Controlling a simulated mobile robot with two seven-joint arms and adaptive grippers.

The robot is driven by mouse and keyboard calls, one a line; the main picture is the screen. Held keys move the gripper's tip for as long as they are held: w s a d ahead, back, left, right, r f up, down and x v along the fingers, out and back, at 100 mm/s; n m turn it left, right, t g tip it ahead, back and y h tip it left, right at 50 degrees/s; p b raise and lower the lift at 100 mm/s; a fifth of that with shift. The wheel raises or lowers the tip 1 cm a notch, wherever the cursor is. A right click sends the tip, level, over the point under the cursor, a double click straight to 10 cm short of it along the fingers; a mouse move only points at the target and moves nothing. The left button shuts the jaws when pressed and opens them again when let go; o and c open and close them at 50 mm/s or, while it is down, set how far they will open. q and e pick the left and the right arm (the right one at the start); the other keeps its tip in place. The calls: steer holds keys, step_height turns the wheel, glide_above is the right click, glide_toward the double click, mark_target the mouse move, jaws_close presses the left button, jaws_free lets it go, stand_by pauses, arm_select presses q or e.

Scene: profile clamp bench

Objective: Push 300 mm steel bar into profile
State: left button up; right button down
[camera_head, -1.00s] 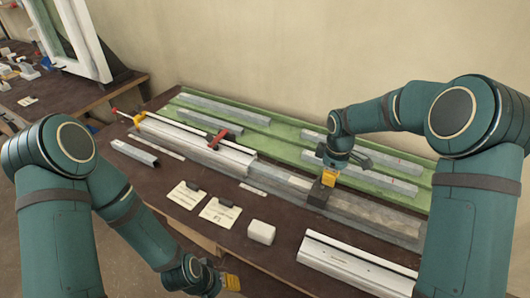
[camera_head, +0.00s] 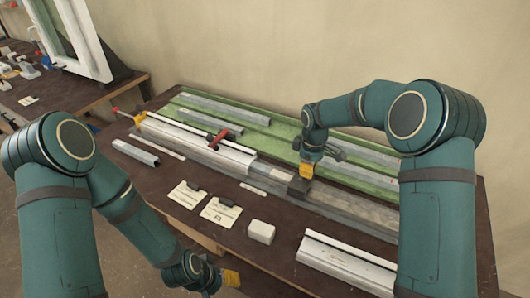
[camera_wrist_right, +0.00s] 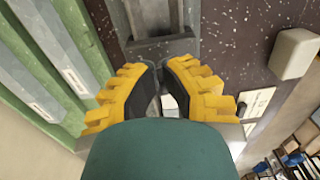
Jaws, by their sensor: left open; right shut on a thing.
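The white profile (camera_head: 195,138) lies lengthwise at the left of the grey track (camera_head: 345,212), under a red clamp (camera_head: 219,138). My right gripper (camera_head: 306,172) is shut on a dark block (camera_head: 298,188) that sits on the track to the right of the profile's end. A grey steel bar (camera_head: 268,178) shows in the track between block and profile; whether its end is inside the profile I cannot tell. In the right wrist view the yellow fingers (camera_wrist_right: 158,88) are close together and hide most of the block. My left gripper (camera_head: 230,278) is open, low at the front edge, away from the bench work.
Several grey bars (camera_head: 228,107) lie on the green mat (camera_head: 285,135) behind the track. In front are two paper cards (camera_head: 220,210), a white block (camera_head: 261,232) and a white profile piece (camera_head: 345,262). A short grey channel (camera_head: 135,152) lies at the left.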

steer(key=p, duration=0.2)
glide_above(276, 173)
steer(key=shift+w+a, duration=0.2)
steer(key=shift+a, duration=0.05)
stand_by(0.9)
steer(key=shift+w+a+p, duration=0.3)
steer(key=shift+a+p, duration=0.1)
steer(key=shift+a, duration=0.05)
stand_by(0.7)
steer(key=shift+s+d, duration=0.4)
steer(key=shift+d, duration=0.25)
step_height(276, 173, up, 7)
steer(key=p, duration=0.4)
stand_by(0.5)
